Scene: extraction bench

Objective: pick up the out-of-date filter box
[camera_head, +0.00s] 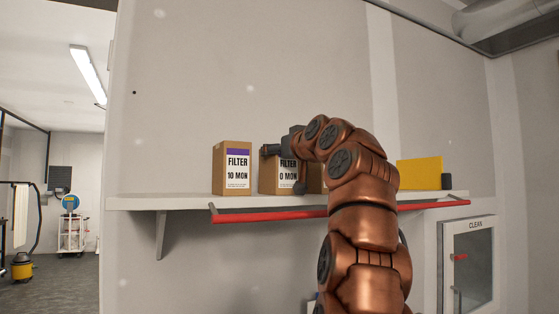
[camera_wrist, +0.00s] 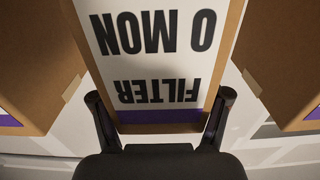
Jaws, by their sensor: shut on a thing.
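A brown filter box (camera_head: 268,182) marked "FILTER" and "0 MON" stands on the wall shelf, with a white label and a purple band. In the wrist view the same 0 MON box (camera_wrist: 158,60) fills the middle, its print upside down. My gripper (camera_wrist: 160,98) is shut on this box, one dark finger at each side. In the head view the gripper (camera_head: 283,160) covers part of the label. A filter box marked "10 MON" (camera_head: 232,170) stands to the left, apart from the held box.
Another brown box (camera_head: 315,179) stands just right, mostly hidden by my arm. A yellow item (camera_head: 419,173) is farther right on the shelf (camera_head: 160,202). A red rail (camera_head: 270,216) runs along the shelf front. A cabinet marked "CLEAN" (camera_head: 470,262) is lower right.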

